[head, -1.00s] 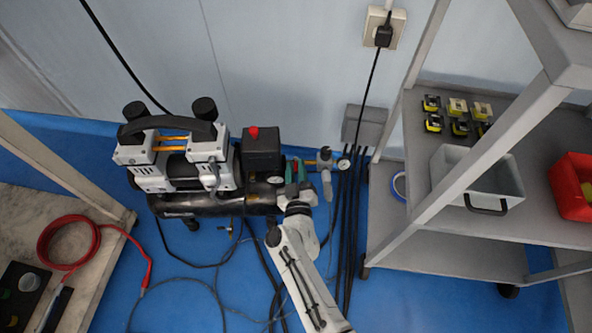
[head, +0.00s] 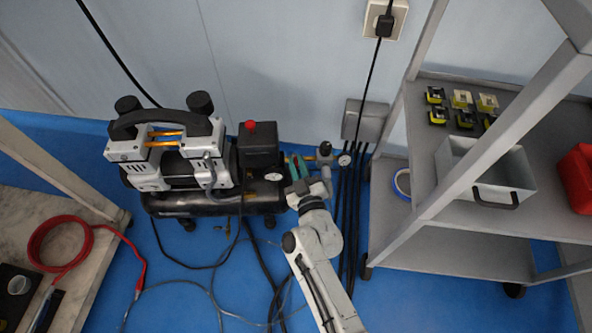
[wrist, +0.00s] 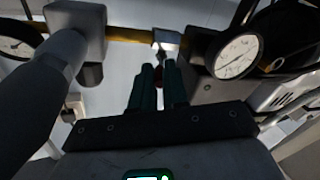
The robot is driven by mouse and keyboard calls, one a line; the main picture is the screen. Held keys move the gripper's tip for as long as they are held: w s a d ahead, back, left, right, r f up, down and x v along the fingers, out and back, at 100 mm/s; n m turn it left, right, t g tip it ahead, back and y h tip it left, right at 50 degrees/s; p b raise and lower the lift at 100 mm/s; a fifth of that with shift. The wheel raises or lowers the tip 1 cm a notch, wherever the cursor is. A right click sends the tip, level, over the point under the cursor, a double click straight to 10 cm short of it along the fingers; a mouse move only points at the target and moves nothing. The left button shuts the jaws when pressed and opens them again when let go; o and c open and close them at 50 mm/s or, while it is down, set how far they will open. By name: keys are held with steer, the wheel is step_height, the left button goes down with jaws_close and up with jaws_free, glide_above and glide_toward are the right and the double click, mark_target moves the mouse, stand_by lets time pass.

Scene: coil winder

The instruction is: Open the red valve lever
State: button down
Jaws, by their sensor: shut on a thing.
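My gripper (head: 298,168) reaches down to the valve fittings at the right end of the black air compressor (head: 190,165). In the wrist view its two green fingers (wrist: 158,86) are close together, shut on the red valve lever (wrist: 170,70). Only a small dark red part of the lever shows at the fingertips. The brass pipe (wrist: 130,36) and a silver valve fitting (wrist: 166,40) lie just beyond it. In the head view the lever is hidden by my gripper, and how far it is turned cannot be told.
A pressure gauge (wrist: 237,57) is close to the right of the fingers. A grey regulator body (wrist: 75,30) stands to the left. Black cables (head: 350,220) run down beside my arm. A grey shelf rack (head: 460,250) stands to the right, a bench (head: 100,205) to the left.

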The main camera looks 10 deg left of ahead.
steer(key=shift+d+n+y+b, duration=0.1)
steer(key=shift+n+y+b, duration=0.25)
steer(key=shift+b, duration=0.2)
steer(key=c, duration=1.4)
jaws_free()
steer(key=p+v, duration=0.5)
steer(key=v, duration=0.5)
steer(key=shift+s+d+r, duration=0.15)
steer(key=shift+s+d, duration=0.1)
steer(key=shift+s, duration=0.1)
